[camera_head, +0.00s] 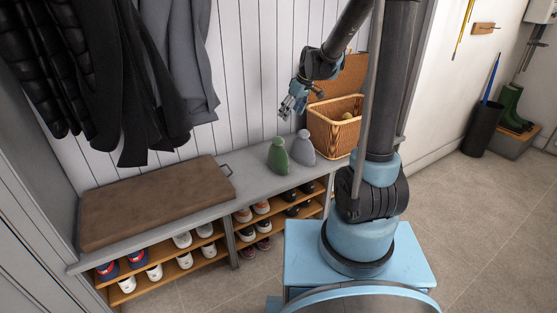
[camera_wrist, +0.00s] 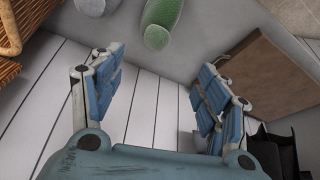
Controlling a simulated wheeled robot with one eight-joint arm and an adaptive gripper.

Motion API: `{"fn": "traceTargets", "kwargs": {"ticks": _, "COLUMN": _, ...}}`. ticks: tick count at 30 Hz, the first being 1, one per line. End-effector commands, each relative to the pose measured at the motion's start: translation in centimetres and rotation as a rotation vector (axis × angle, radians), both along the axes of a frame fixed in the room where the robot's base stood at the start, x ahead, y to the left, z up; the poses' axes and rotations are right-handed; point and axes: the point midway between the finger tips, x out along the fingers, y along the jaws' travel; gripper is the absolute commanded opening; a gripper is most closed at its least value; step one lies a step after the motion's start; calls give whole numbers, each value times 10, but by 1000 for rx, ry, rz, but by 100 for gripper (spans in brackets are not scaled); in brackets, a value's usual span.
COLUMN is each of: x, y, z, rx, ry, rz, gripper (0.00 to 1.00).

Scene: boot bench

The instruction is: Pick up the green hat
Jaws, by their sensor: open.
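The green hat (camera_head: 278,158), a knitted cone with a bobble on top, stands on the grey bench top to the left of a similar grey hat (camera_head: 303,149). In the wrist view the green hat (camera_wrist: 164,14) is at the top centre, partly cut off by the edge, with its bobble towards the fingers. My gripper (camera_head: 291,104) is above and a little behind the hats, near the panelled wall. In the wrist view my gripper (camera_wrist: 160,82) has its blue fingers wide apart with nothing between them. The green hat lies beyond the fingertips, apart from them.
A wicker basket (camera_head: 335,130) with an open lid stands right of the hats. A brown cushion (camera_head: 155,201) covers the bench's left part. Dark coats (camera_head: 125,75) hang above it. Shoes (camera_head: 182,240) fill the shelves below. The grey strip between cushion and green hat is clear.

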Motion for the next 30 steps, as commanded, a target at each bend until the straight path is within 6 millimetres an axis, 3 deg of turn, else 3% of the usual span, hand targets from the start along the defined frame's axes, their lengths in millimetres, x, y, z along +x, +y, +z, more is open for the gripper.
{"fn": "traceTargets", "kwargs": {"ticks": 3, "x": 13, "y": 10, "z": -8, "rx": 4, "ry": -9, "rz": 29, "gripper": 69}}
{"fn": "traceTargets", "kwargs": {"ticks": 11, "x": 22, "y": 19, "z": -22, "rx": 6, "ry": -14, "rz": 48, "gripper": 69}}
{"fn": "traceTargets", "kwargs": {"ticks": 30, "x": 40, "y": 42, "z": -95, "rx": 6, "ry": -14, "rz": 47, "gripper": 69}}
